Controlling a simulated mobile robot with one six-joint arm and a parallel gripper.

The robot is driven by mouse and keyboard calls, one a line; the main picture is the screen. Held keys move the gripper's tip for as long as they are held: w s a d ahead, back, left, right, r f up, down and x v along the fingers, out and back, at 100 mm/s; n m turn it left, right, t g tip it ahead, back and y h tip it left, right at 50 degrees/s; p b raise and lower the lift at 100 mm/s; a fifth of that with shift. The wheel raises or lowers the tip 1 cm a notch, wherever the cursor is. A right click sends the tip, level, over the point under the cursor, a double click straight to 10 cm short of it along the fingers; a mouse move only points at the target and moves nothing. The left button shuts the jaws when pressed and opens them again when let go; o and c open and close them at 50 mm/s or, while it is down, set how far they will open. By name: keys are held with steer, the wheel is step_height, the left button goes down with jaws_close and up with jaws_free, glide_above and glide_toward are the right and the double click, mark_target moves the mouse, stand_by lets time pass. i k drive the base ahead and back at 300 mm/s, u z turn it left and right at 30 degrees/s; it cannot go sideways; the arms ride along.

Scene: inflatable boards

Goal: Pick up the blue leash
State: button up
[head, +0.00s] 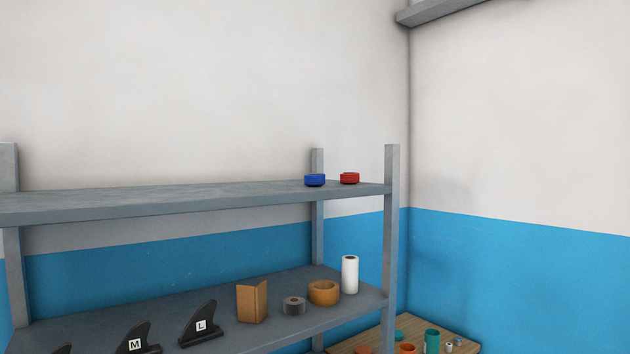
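A small round blue coil (315,180), which looks like the blue leash, sits on the top shelf (150,202) near its right end. A similar red coil (349,178) sits just to its right, with a small gap between them. My gripper is not in view.
The lower shelf (222,338) holds black fins marked M (138,338) and L (200,324), a brown folded card (252,301), a grey roll (294,306), a tan roll (323,292) and a white roll (350,274). Grey posts (391,250) frame the rack. The top shelf's left is clear.

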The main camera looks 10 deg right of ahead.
mark_target(310, 180)
steer(key=z, duration=0.55)
steer(key=k, duration=0.85)
steer(key=u, duration=0.6)
steer(key=i, duration=0.5)
steer(key=z, duration=0.05)
